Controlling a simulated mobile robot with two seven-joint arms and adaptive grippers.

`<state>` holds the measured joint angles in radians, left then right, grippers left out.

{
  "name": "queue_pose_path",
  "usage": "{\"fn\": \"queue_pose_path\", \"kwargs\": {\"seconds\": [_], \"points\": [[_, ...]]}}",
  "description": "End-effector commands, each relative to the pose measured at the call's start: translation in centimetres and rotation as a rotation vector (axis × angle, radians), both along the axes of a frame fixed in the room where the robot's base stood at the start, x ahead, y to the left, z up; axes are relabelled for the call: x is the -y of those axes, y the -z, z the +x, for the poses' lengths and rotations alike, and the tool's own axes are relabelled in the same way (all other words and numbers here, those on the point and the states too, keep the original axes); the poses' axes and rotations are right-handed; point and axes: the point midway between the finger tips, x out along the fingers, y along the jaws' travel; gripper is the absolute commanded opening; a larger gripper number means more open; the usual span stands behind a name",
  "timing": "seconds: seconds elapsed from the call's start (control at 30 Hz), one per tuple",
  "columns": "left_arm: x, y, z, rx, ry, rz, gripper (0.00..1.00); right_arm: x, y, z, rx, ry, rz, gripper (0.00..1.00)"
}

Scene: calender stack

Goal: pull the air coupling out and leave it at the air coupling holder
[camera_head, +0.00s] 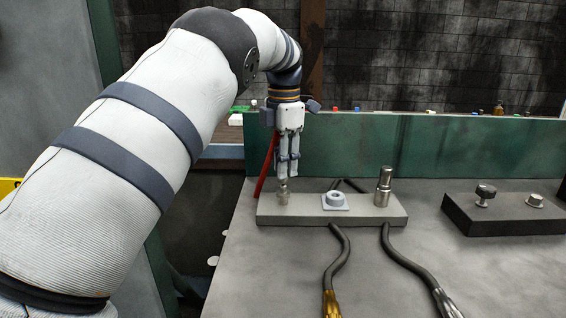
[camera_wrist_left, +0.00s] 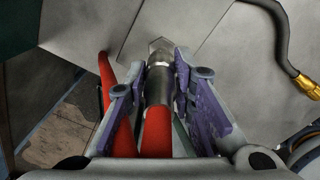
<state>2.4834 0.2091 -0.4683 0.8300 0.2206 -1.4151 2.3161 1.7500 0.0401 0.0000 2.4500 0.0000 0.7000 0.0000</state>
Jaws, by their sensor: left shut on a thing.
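My left gripper (camera_head: 288,178) points down over the left end of a grey manifold bar (camera_head: 365,219). It is shut on the air coupling (camera_wrist_left: 158,83), a grey metal cylinder with a red hose (camera_wrist_left: 157,130) behind it. The hose also hangs left of the gripper in the head view (camera_head: 265,168). The coupling's lower end (camera_head: 283,190) meets or nearly meets the bar's left end; I cannot tell if it is still joined there. I cannot tell for sure which fitting is the air coupling holder. My right gripper is not in view.
The bar also carries a pale square fitting with a ring (camera_head: 335,200) and an upright metal cylinder (camera_head: 384,187). Dark cables (camera_head: 400,258) run in front. A dark block (camera_head: 500,219) with a knob stands right. A green wall (camera_head: 430,145) stands behind the bar.

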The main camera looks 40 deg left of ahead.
Motion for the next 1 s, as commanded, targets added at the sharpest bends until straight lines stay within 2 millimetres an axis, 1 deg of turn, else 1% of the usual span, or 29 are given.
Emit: {"fn": "queue_pose_path", "kwargs": {"seconds": [0.33,1.0], "points": [[0.0,0.0,0.0,0.001,0.0,0.0,0.0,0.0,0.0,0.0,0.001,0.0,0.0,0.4],[0.0,1.4,0.0,0.001,0.0,0.0,0.0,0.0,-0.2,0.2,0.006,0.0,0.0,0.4]]}}
